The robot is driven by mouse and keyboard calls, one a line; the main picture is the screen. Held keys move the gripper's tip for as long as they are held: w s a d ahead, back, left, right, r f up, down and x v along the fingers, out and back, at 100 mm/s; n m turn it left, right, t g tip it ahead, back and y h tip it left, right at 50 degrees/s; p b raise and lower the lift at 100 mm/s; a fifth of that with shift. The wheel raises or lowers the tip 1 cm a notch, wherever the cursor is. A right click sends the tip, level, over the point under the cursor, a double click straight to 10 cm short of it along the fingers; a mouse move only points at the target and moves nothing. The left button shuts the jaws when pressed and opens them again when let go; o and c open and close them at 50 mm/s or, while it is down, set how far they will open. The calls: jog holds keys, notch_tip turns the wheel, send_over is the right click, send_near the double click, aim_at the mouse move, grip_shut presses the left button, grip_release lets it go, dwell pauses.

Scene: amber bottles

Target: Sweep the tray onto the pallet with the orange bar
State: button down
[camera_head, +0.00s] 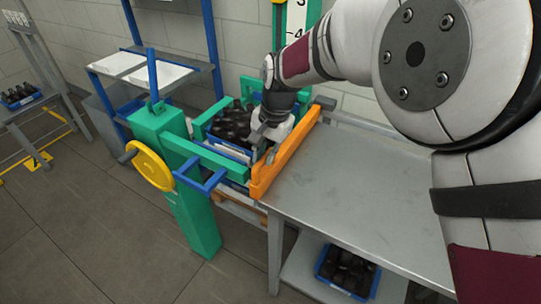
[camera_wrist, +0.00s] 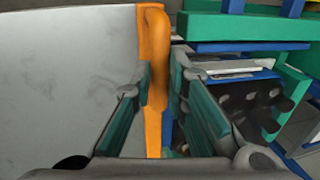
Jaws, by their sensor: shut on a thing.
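The orange bar (camera_head: 285,158) stands along the left edge of the metal table, and it also shows in the wrist view (camera_wrist: 153,125). My gripper (camera_head: 267,143) is shut on the bar, with one finger on each side of it in the wrist view (camera_wrist: 161,85). A blue tray (camera_head: 203,124) of dark bottles (camera_head: 232,122) lies left of the bar, inside the green frame; its bottles show at right in the wrist view (camera_wrist: 250,100). Wooden pallet slats (camera_head: 244,211) show low beneath the frame. The rest of the pallet is hidden.
The metal table (camera_head: 350,190) right of the bar is bare. A green post (camera_head: 180,190) with a yellow handwheel (camera_head: 152,166) and a blue handle (camera_head: 201,178) stands at front left. Another blue tray of bottles (camera_head: 345,270) sits on the lower shelf.

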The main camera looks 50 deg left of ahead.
jog(key=shift+a+r, duration=0.15)
jog(key=shift+a, duration=0.2)
jog(key=c, duration=1.6)
grip_release()
jog(key=shift+a, duration=0.1)
jog(key=shift+o, duration=0.2)
jog(key=shift+d, duration=0.2)
notch_tip(320, 180, up, 12)
jog(key=d, duration=0.2)
jog(key=shift+w+f, duration=0.2)
jog(key=shift+w, duration=0.1)
